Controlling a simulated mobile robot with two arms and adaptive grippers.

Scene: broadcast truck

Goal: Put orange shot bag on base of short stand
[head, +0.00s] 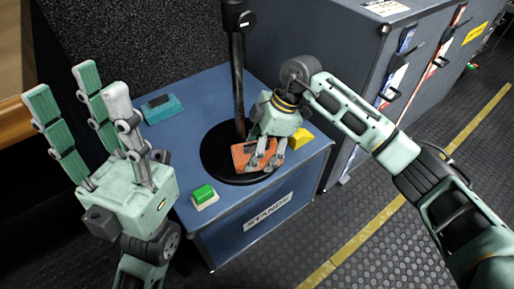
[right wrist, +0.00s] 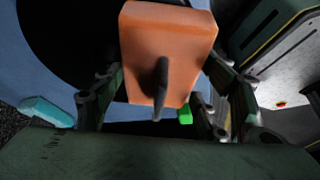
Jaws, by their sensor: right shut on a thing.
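The orange shot bag (head: 243,155) is at the front of the short stand's round black base (head: 215,166) in the head view. My right gripper (head: 264,162) is shut on the bag, over the base; I cannot tell whether the bag touches it. The right wrist view shows the bag (right wrist: 168,45) large between the fingers, with a dark strap in front of it. The stand's black pole (head: 239,85) rises from the base. My left gripper (head: 85,125) is open and empty, raised at the left.
The blue box top marked STANDS (head: 190,110) carries a teal item (head: 162,108), a green-topped block (head: 204,196) and a yellow object (head: 301,138). Grey cases (head: 345,60) stand behind at right. The floor at right is clear, with a yellow line (head: 350,247).

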